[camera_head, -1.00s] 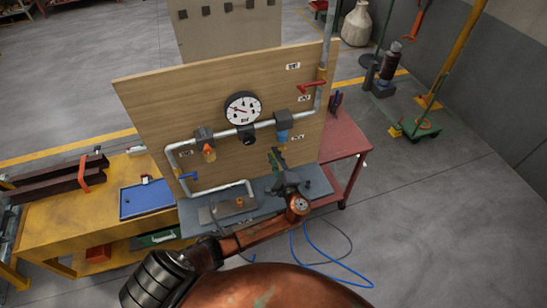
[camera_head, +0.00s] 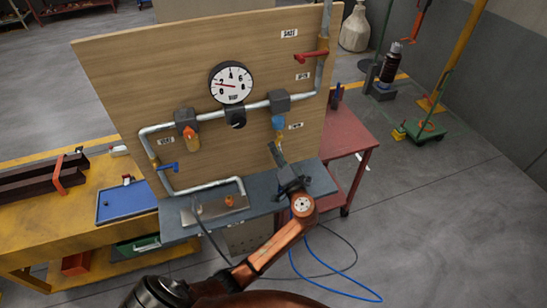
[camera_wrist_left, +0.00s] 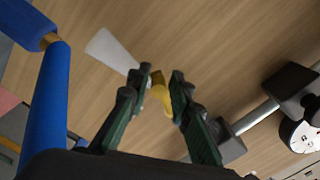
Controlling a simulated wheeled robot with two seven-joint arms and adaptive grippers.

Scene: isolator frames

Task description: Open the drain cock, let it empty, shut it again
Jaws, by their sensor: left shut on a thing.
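A blue bowl (camera_head: 278,123) hangs under the right pipe block on the board. My left gripper (camera_head: 274,146) is just below it. In the left wrist view my left gripper (camera_wrist_left: 162,76) is shut on a small yellow, brass-looking piece (camera_wrist_left: 161,94), apparently the drain cock. A pale cone (camera_wrist_left: 110,50) fans out beside the fingertips, away from the pipe; it looks like spray, but I cannot be sure. The fingers hide most of the cock, so its turn cannot be read. My right gripper is not in view.
A blue cylindrical part (camera_wrist_left: 48,105) crosses the wrist view's left. A red cart (camera_head: 352,146) stands at right.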

